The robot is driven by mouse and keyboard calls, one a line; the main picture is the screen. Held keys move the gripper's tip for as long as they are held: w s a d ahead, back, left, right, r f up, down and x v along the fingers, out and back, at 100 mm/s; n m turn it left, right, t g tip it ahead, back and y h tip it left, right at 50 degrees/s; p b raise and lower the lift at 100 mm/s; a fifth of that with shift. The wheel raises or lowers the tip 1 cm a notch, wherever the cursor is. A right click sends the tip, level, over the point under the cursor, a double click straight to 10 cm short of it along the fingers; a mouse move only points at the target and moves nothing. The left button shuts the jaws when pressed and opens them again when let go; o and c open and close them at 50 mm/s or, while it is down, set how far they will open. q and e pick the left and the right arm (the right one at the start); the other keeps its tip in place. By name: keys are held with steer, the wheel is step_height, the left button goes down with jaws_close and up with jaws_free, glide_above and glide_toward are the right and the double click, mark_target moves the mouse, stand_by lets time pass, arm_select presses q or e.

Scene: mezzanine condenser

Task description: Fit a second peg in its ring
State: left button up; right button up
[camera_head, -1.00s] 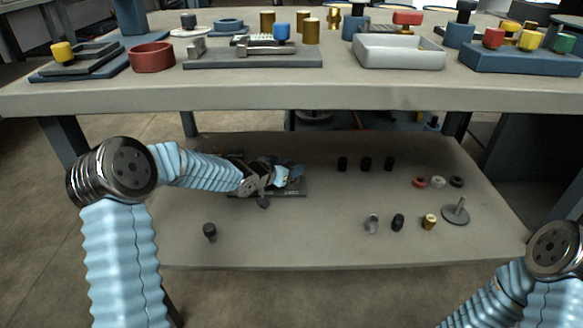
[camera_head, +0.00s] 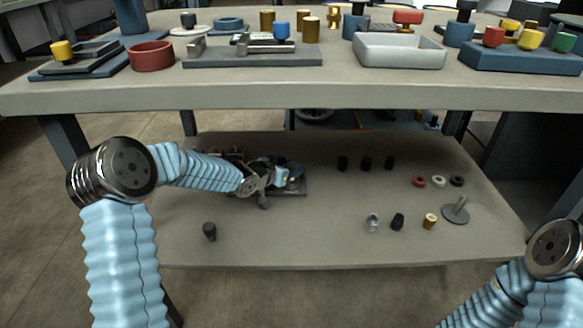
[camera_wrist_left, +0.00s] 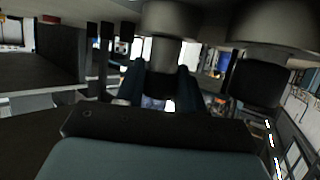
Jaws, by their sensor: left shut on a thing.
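My left gripper (camera_head: 278,180) reaches low over the lower shelf, above a dark board (camera_head: 299,188) that it and the arm partly hide. In the left wrist view the gripper (camera_wrist_left: 160,88) has its two dark blue fingers around a grey, stepped cylindrical peg (camera_wrist_left: 170,22). Its lower end is hidden, so I cannot tell whether it sits in a ring. A second wide grey cylinder with a dark lower part (camera_wrist_left: 258,82) stands to its right. Loose rings lie on the shelf at right: red (camera_head: 419,182), white (camera_head: 438,182) and black (camera_head: 457,181). My right gripper is out of view.
Black cylinders (camera_head: 366,163) stand mid-shelf. Grey (camera_head: 373,222), black (camera_head: 397,222) and brass (camera_head: 429,220) pieces stand nearer, beside a grey disc with a post (camera_head: 455,214). A dark knob (camera_head: 209,231) stands front left. The crowded upper tabletop (camera_head: 300,95) overhangs the shelf's back.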

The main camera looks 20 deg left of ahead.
arm_select(q)
steer(key=shift+f+b, duration=0.4)
steer(key=shift+f, duration=0.15)
steer(key=o, duration=1.1)
steer(key=p+v, duration=0.3)
steer(key=v, duration=1.1)
steer(key=shift+w+r, duration=0.1)
steer(key=shift+r, duration=0.05)
